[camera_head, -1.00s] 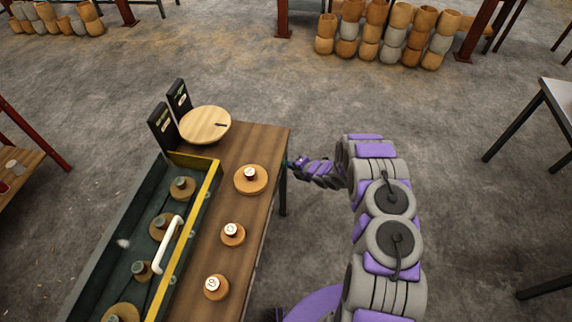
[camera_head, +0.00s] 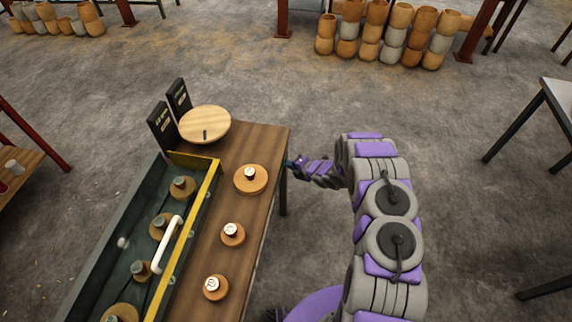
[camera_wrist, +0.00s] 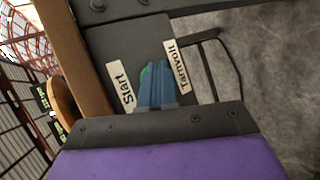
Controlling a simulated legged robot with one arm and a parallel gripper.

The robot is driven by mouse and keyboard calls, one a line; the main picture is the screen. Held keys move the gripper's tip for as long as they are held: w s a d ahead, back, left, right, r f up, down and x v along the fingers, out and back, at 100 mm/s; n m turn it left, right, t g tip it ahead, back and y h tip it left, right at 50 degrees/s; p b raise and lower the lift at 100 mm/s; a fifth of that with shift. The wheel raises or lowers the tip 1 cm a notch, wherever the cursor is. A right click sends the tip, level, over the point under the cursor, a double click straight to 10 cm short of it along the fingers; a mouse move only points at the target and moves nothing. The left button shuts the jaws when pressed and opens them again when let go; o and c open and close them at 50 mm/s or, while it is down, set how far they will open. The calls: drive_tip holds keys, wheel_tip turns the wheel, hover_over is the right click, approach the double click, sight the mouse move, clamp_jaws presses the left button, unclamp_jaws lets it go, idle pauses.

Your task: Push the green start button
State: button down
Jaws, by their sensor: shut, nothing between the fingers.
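The green start button (camera_wrist: 147,71) shows as a small green patch beside the tips of my gripper (camera_wrist: 152,67) in the wrist view. The fingers hide most of it, and I cannot tell whether they touch it. It sits on a dark grey panel (camera_wrist: 130,45) between a white "Start" label (camera_wrist: 121,87) and a "Tarnvolt" label (camera_wrist: 181,66). My gripper's blue fingers are shut with nothing between them. In the head view my gripper (camera_head: 289,163) is at the right edge of the wooden table (camera_head: 262,150); the button is not visible there.
The table carries a round disc (camera_head: 205,122), several round wooden pieces with white-topped knobs (camera_head: 250,180), and a dark tray with a yellow edge (camera_head: 205,195) and white handle (camera_head: 167,245). Two black display boxes (camera_head: 163,128) stand at the back.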

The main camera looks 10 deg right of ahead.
drive_tip(key=s+d+b, duration=0.1)
drive_tip(key=s+d, duration=0.1)
drive_tip(key=d, duration=0.4)
idle(0.3)
idle(0.4)
